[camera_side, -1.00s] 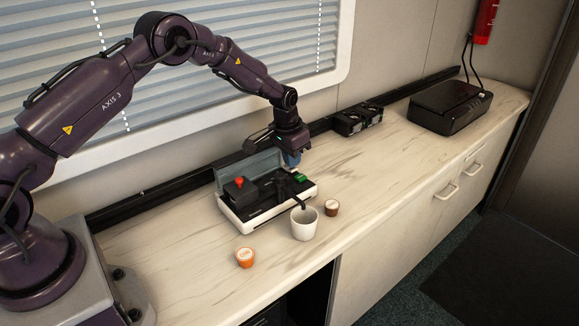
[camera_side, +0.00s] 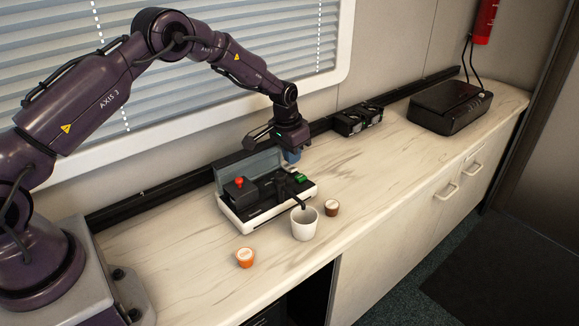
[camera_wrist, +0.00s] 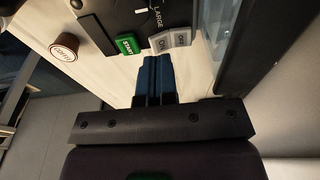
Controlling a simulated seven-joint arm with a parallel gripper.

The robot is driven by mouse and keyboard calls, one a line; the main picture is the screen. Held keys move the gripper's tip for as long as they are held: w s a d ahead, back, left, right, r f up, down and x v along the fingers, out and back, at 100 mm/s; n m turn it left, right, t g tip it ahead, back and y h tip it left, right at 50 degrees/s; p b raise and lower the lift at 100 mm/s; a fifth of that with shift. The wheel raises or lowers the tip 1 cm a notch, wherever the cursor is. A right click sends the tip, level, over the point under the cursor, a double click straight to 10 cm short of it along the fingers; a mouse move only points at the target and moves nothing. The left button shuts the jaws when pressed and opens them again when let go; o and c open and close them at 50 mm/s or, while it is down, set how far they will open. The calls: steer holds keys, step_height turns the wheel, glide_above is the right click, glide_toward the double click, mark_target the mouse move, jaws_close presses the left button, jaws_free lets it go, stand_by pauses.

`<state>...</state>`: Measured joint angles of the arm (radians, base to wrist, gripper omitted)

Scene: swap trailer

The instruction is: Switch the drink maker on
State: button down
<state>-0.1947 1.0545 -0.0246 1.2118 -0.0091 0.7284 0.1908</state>
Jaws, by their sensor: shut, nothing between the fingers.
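The drink maker (camera_side: 243,222) is a low black machine with a white base and a grey raised back, standing on the counter. In the side view it has a red knob (camera_side: 239,182) and a green button (camera_side: 301,177). In the wrist view the green button (camera_wrist: 127,43) is beside a light grey switch (camera_wrist: 170,39) with two lettered halves. My gripper (camera_side: 292,157) is above the machine's right end. Its blue fingertips (camera_wrist: 152,61) are together and empty, just short of the switch in the wrist view; I cannot tell the exact gap.
A white cup (camera_side: 304,225) stands in front of the machine. An orange capsule (camera_side: 245,258) and a brown capsule (camera_side: 332,208) lie on the counter (camera_side: 190,270). A black twin-fan unit (camera_side: 358,120) and a black box (camera_side: 450,105) stand further right. Window blinds rise behind.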

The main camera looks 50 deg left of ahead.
mark_target(292, 169)
steer(key=shift+r, duration=2.55)
steer(key=s, duration=0.1)
steer(key=f, duration=0.1)
steer(key=s+g, duration=0.1)
steer(key=shift+s+d+f, duration=0.25)
steer(key=shift+s+f, duration=0.05)
steer(key=shift+f, duration=0.05)
steer(key=shift+s+d+r+n, duration=0.15)
steer(key=shift+s+r, duration=0.2)
steer(key=shift+s, duration=0.2)
steer(key=shift+s+d+r+n, duration=0.1)
steer(key=shift+s+r+n, duration=0.05)
steer(key=shift+s+r, duration=0.3)
steer(key=s+d+r+t, duration=0.2)
steer(key=s+d+r, duration=0.2)
steer(key=s+r, duration=0.7)
steer(key=s+d+r+t, duration=0.2)
steer(key=s+d+r, duration=0.2)
steer(key=s+r, duration=0.7)
steer(key=s, duration=0.7)
steer(key=shift+s+d+r+t, duration=0.2)
steer(key=shift+s+r+t, duration=0.15)
steer(key=shift+t, duration=0.05)
steer(key=shift+f, duration=0.1)
